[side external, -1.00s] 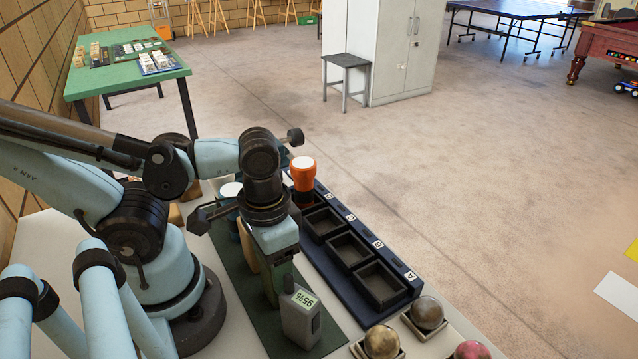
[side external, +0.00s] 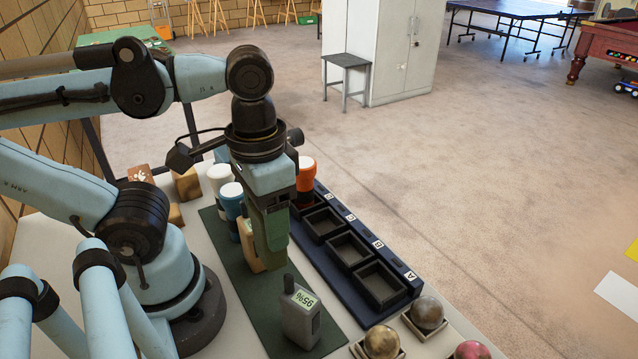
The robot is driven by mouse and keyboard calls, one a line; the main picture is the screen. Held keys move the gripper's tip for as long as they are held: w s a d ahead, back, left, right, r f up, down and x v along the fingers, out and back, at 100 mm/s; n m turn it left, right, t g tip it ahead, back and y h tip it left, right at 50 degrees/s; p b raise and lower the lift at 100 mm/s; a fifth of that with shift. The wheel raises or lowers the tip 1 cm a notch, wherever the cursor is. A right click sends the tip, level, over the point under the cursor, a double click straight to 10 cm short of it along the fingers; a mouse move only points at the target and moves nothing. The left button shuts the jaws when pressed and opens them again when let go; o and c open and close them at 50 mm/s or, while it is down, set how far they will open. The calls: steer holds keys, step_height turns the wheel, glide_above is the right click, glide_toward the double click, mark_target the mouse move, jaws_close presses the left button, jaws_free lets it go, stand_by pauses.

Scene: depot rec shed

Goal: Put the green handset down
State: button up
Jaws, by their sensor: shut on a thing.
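The green handset (side external: 270,246) hangs upright below my gripper (side external: 266,205), which is shut on its upper part. The handset appears to be a little above the dark green mat (side external: 245,300), behind the grey handset; I cannot see its underside clearly. The grey handset (side external: 300,318), with a small screen reading 95%, stands upright on the mat at the front. A tan handset (side external: 248,245) stands on the mat just left of the green one and is partly hidden by it.
A dark blue rack (side external: 340,283) with lettered compartments lies right of the mat. An orange, white-topped cylinder (side external: 305,178) stands at its far end. Blue (side external: 231,205) and white (side external: 219,180) cylinders and wooden blocks (side external: 186,184) are behind left. Several balls in holders (side external: 427,313) sit front right.

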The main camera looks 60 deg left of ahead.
steer(key=r, duration=0.8)
steer(key=shift+w+d, duration=0.2)
steer(key=shift+d, duration=0.05)
steer(key=w+d, duration=0.2)
steer(key=d, duration=0.5)
steer(key=w+d, duration=0.3)
steer(key=d, duration=0.5)
steer(key=shift+w+a+f, duration=1.15)
steer(key=shift+w+f, duration=0.4)
steer(key=shift+f, duration=1.2)
steer(key=shift+w+a+f, duration=1.2)
steer(key=shift+w+f, duration=0.4)
steer(key=shift+f, duration=1.15)
steer(key=shift+w+a+f, duration=1.15)
steer(key=shift+w+f, duration=0.4)
steer(key=shift+f, duration=1.2)
steer(key=shift+f, duration=0.1)
steer(key=o, duration=1.2)
